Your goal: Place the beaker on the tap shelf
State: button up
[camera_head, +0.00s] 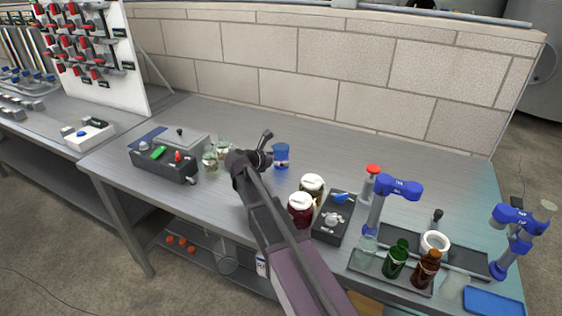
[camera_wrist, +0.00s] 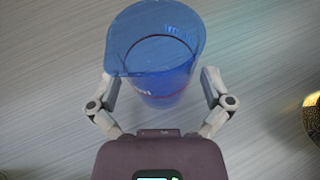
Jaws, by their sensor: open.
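A clear blue beaker (camera_head: 281,155) stands upright on the grey metal bench, just right of my gripper (camera_head: 265,148) in the head view. In the wrist view the beaker (camera_wrist: 155,65) is between my two open fingers, with its rim towards the camera and its spout at the left. The fingertips are close to its sides; I cannot tell whether they touch. The beaker looks empty. At the right, a blue-headed tap (camera_head: 398,187) rises over a dark tray (camera_head: 410,288) with bottles; I cannot tell for sure which surface is the tap shelf.
Two lidded dark jars (camera_head: 301,210) and a black control box (camera_head: 332,220) stand between the beaker and the tap. Clear glassware (camera_head: 210,160) and another control box (camera_head: 163,172) are at the left. A block wall (camera_head: 330,85) runs behind. The bench behind the jars is clear.

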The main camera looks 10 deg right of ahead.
jog(key=shift+w+d+f, duration=0.3)
jog(key=shift+w+d, duration=0.05)
jog(key=shift+d, duration=0.2)
jog(key=shift+c, duration=0.2)
jog(key=c, duration=1)
jog(key=shift+r, duration=0.1)
notch_tip(320, 180, up, 10)
jog(key=p, duration=0.9)
jog(key=shift+p, duration=0.4)
